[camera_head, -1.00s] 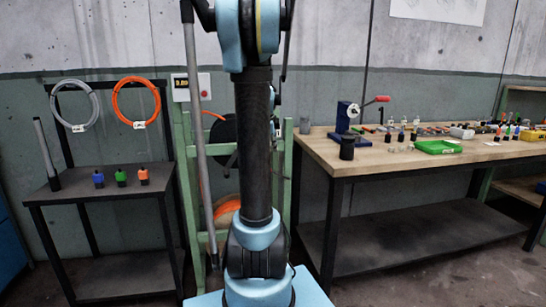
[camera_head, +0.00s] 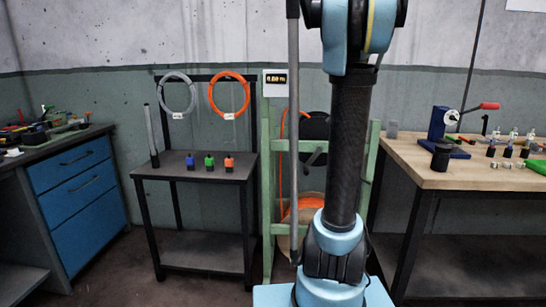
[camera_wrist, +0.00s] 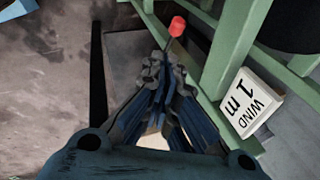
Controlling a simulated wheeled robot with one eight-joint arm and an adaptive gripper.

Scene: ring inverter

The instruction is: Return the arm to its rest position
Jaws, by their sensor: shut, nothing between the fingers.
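My arm (camera_head: 351,140) stands upright on my blue base, right of the middle in the head view. Its upper part runs out of the top of the picture. My gripper is not visible in the head view. In the wrist view my gripper (camera_wrist: 165,75) is shut, with its fingers together and nothing held between them. Past the fingertips, a red-orange knob (camera_wrist: 178,26) on a thin dark rod shows near the green frame. It looks apart from the fingers, but the distance is hard to judge.
A green reel stand (camera_head: 267,200) with an orange reel is behind my arm. A small black table (camera_head: 205,172) holds blue, green and orange pieces. A blue drawer bench (camera_head: 75,185) stands left, a wooden workbench (camera_head: 460,172) right.

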